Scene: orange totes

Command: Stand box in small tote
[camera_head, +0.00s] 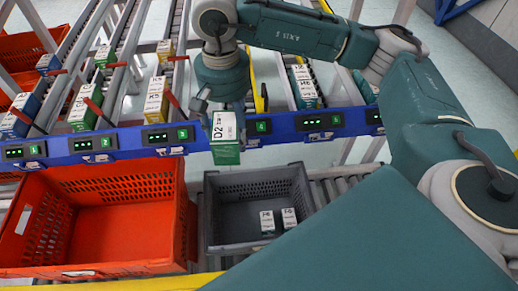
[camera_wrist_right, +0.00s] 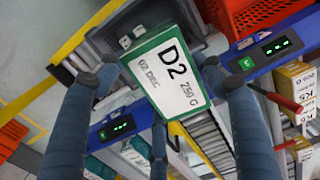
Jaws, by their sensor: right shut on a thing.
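My right gripper (camera_head: 222,104) is shut on a green and white box (camera_head: 226,134) labelled D2. The box hangs below the fingers, roughly upright, just behind the back rim of the small grey tote (camera_head: 250,184). In the right wrist view the D2 box (camera_wrist_right: 170,75) sits between the fingers with its label facing the camera. Inside the grey tote two small white boxes (camera_head: 267,222) (camera_head: 289,218) stand toward the right; the left part of its floor is bare. My left gripper is out of view.
A large orange tote (camera_head: 180,215), which looks empty, stands left of the grey tote. A blue rail (camera_head: 100,148) with lit green displays runs behind both. Racks behind it hold several boxes, such as a green and white one (camera_head: 84,108).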

